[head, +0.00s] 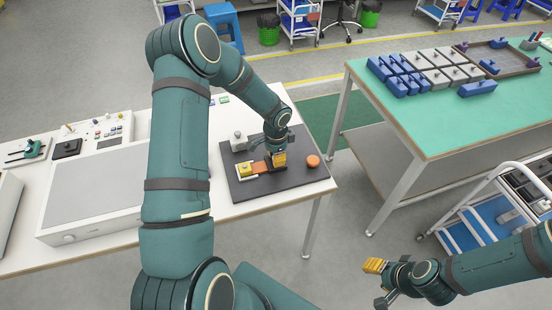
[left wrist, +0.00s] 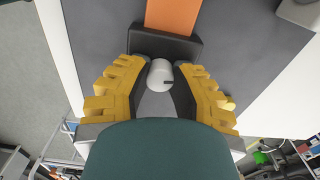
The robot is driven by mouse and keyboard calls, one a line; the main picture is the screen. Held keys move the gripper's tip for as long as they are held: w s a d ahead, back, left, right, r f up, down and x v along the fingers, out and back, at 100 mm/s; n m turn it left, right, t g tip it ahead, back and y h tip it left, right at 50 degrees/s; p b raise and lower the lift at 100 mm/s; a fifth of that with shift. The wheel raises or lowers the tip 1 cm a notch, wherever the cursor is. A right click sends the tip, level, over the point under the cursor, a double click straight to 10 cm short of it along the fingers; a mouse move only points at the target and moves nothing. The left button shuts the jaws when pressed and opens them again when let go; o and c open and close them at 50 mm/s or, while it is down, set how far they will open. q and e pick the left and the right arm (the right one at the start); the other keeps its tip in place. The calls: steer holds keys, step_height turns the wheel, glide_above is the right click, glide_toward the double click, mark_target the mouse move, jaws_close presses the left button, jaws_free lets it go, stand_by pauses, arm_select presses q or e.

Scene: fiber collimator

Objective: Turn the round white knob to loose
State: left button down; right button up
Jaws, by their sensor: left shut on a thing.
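The round white knob (left wrist: 160,73) shows in the left wrist view between the yellow fingers of my left gripper (left wrist: 160,76). It has a small dark slot mark on its face. The knob is beside a black block at the end of an orange strip (left wrist: 172,15). In the head view my left gripper (head: 279,160) points down over the dark board (head: 240,190) and is shut on the knob, which it hides there. My right gripper (head: 376,270) is at the lower right, away from the table; its jaw opening is unclear.
On the board are a yellow block (head: 245,170), a grey fixture (head: 238,141) and an orange disc (head: 313,160). A large grey-topped instrument (head: 95,190) stands left on the white table. A green-topped table (head: 440,110) and a blue cart (head: 480,238) are at right.

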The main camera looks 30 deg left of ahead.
arm_select(q)
steer(key=n+b, duration=0.2)
steer(key=n, duration=0.1)
steer(key=shift+f+n, duration=0.1)
steer(key=shift+n, duration=0.3)
steer(key=n+b, duration=0.1)
steer(key=n, duration=0.1)
steer(key=shift+n, duration=0.3)
steer(key=n+b, duration=0.1)
steer(key=n, duration=0.2)
steer(key=shift+n, duration=0.3)
steer(key=n, duration=0.3)
steer(key=shift+n, duration=0.4)
steer(key=n, duration=0.3)
steer(key=shift+d+n, duration=0.1)
steer(key=shift+n, duration=0.2)
steer(key=n+p, duration=0.1)
steer(key=n, duration=0.2)
steer(key=shift+n+p, duration=0.3)
steer(key=shift+p, duration=0.1)
steer(key=n+p, duration=0.1)
steer(key=n, duration=0.2)
steer(key=shift+n+p, duration=0.3)
steer(key=shift+p, duration=0.05)
steer(key=shift+n+p, duration=0.8)
steer(key=shift+n, duration=0.8)
